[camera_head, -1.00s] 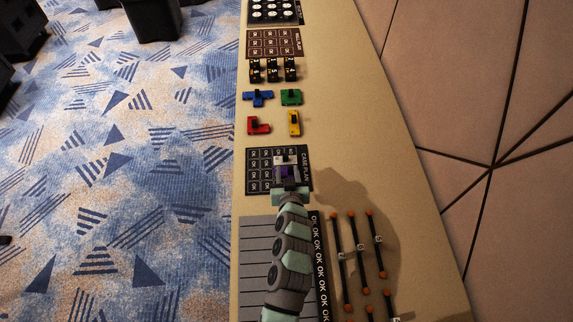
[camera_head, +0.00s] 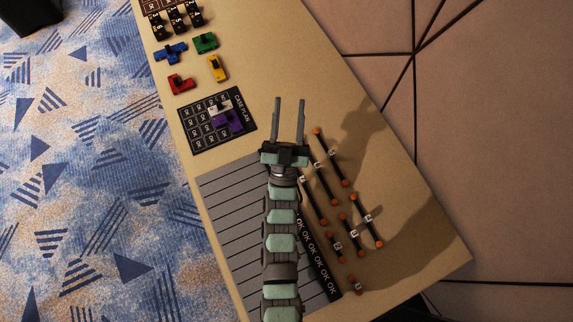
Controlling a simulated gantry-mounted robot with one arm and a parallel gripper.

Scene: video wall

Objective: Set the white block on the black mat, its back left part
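The black mat (camera_head: 205,145) with the words CASE PLAN and a grid of cells lies on the tan table, left of my gripper. The white block (camera_head: 217,107) sits on the upper middle part of the mat, with a small dark part on it. A purple block (camera_head: 235,126) lies right below it on the mat and looks to touch it. My gripper (camera_head: 289,99) is open and empty, its two fingers apart, to the right of the mat and clear of both blocks.
Red (camera_head: 181,84), yellow (camera_head: 217,69), green (camera_head: 205,42) and blue (camera_head: 171,53) blocks stand beyond the mat. Several black rods with orange ends (camera_head: 348,235) lie right of my arm. A grey striped panel (camera_head: 226,215) is under my arm. Bare table lies above my gripper.

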